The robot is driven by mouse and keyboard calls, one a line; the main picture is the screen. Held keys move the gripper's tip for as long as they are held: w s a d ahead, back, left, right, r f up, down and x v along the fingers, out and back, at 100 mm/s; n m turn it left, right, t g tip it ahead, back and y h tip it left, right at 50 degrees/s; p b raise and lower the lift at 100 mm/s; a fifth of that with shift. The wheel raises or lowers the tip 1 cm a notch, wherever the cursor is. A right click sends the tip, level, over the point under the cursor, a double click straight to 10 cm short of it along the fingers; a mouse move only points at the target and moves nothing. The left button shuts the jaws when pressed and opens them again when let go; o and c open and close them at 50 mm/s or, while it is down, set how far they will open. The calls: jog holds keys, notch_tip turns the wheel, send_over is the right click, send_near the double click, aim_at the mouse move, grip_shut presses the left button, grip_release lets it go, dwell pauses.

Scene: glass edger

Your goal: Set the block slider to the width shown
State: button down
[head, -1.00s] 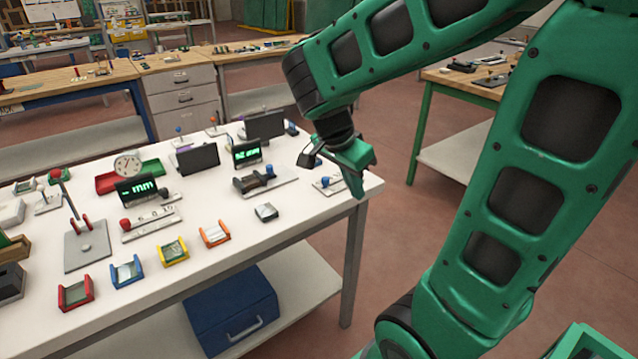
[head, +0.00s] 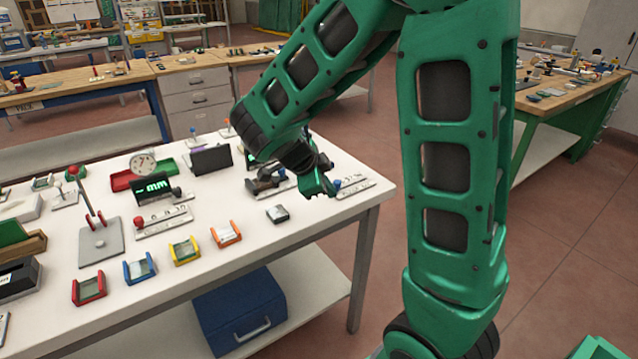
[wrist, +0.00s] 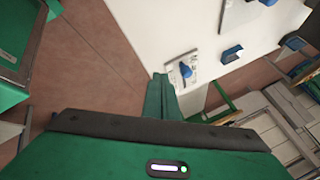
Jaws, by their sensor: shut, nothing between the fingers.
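A slider with a blue knob (head: 336,184) on a pale scale plate (head: 358,187) lies near the table's right edge. The blue knob (wrist: 186,69) and its plate (wrist: 178,78) also show in the wrist view, just beyond my fingertips. My gripper (head: 326,187) is shut and empty, beside the blue knob on its left in the head view; in the wrist view my gripper (wrist: 162,92) shows apart from the knob. A second slider with a red knob (head: 140,222) lies further left, before a display (head: 152,187) reading "– mm". Another display is hidden behind my arm.
Red (head: 89,287), blue (head: 140,267), yellow (head: 184,250) and orange (head: 226,233) holders line the white table's (head: 240,290) front. A small dark-edged block (head: 278,213) lies near the right. A dark device (head: 268,183) stands just left of my gripper.

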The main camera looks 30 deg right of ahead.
aim_at(340, 193)
jog(key=x, duration=0.3)
jog(key=shift+d+f, duration=0.15)
jog(key=shift+w+d, duration=0.3)
jog(key=shift+w, duration=0.2)
jog(key=shift+w+d, duration=0.35)
jog(key=shift+w, duration=0.2)
jog(key=shift+w+d, duration=0.4)
jog(key=shift+w, duration=0.25)
